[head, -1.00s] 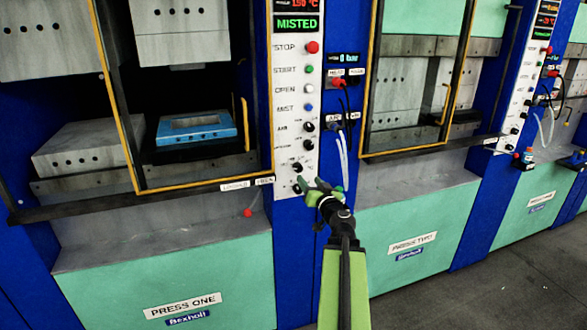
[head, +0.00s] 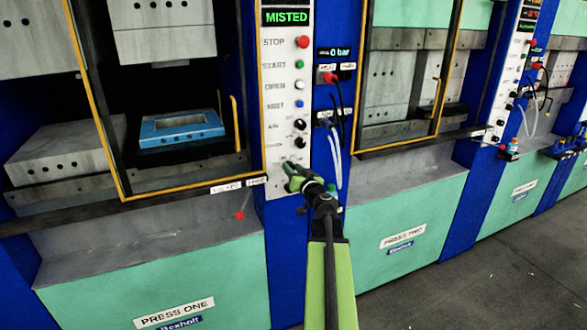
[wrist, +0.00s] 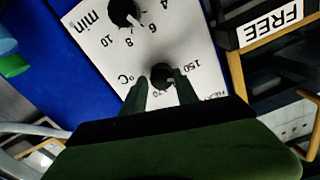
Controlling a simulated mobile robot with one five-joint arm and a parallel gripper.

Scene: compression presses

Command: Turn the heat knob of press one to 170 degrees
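Press one's white control panel (head: 276,95) stands at centre in the head view, with buttons above and black knobs below. My gripper (head: 291,172) is at the panel's lower part and hides the lowest knob there. In the wrist view the black heat knob (wrist: 162,76) sits between the fingertips of my gripper (wrist: 159,82), beside the marks "150" and "°C"; a mark below it looks like "170". The fingers stand apart, one on each side of the knob, with a narrow gap at the left finger. Contact at the right finger is unclear.
A black knob with a minutes scale (wrist: 123,12) is close by in the wrist view. Press one's yellow-edged guard frame (head: 92,100) is left of the panel. Hoses (head: 336,155) hang to its right. A blue mould (head: 182,130) lies inside press one.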

